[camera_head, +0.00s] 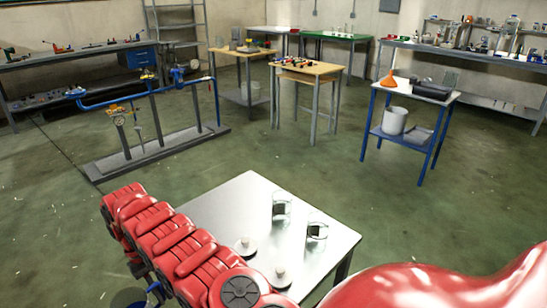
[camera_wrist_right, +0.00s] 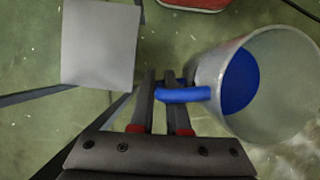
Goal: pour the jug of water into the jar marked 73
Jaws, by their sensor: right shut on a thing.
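My right gripper (camera_wrist_right: 160,80) is shut on the blue handle of the jug (camera_wrist_right: 290,85). The jug is translucent grey, and blue water (camera_wrist_right: 240,80) shows inside it. In the head view, a bit of blue handle and the jug (camera_head: 127,298) show at the lower left, partly hidden by my red arm. Two clear glass jars, a rear one (camera_head: 281,208) and a front one (camera_head: 316,236), stand upright on the metal table (camera_head: 230,205). Each has a dark-and-white label too small to read, so I cannot tell which is 73. My left gripper is out of view.
Two pale round knobbed pieces (camera_head: 245,247) lie on the metal table near my arm. A grey square surface (camera_wrist_right: 100,43) shows below in the wrist view. Behind stand a blue pipe rig (camera_head: 140,92), a wooden table (camera_head: 310,68) and a blue-legged cart (camera_head: 415,90). Open floor lies between.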

